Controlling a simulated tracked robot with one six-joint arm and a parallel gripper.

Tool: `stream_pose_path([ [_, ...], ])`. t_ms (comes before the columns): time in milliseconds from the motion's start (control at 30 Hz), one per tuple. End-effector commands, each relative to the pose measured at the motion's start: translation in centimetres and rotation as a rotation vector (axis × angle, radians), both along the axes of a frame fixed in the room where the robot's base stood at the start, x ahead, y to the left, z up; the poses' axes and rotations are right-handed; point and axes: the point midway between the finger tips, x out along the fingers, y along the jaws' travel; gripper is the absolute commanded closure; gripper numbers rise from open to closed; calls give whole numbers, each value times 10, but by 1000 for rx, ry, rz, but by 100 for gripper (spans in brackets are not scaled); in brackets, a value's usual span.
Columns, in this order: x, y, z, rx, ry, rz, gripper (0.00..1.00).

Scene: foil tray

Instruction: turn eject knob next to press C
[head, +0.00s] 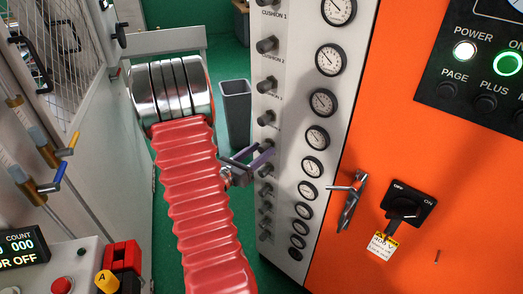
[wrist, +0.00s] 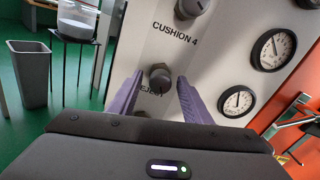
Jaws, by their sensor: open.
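The eject knob (wrist: 160,80) is a dark round knob on a white panel, in the middle of the wrist view. A partly hidden label by it appears to read EJECT, and CUSHION 4 is printed above. My gripper (wrist: 160,75) is open, with one purple finger on each side of the knob. I see gaps beside the knob, and cannot tell whether either finger touches it. In the head view my gripper (head: 265,149) is at the knob column on the white panel (head: 291,110), partly covering the knob there. No press C label is legible.
An orange cabinet (head: 400,130) with a switch (head: 407,206) stands right. A grey bin (head: 236,105) stands on the green floor behind. A machine (head: 75,130) stands left.

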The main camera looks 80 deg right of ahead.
Motion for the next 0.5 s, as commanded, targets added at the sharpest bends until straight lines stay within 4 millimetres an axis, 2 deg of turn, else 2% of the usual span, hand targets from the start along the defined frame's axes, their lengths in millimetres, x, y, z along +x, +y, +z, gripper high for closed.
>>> stream_pose_path([
  [133,-4,-9,0,0,0,0,56],
  [433,-6,-11,0,0,1,0,56],
  [500,-6,-11,0,0,1,-1,59],
])
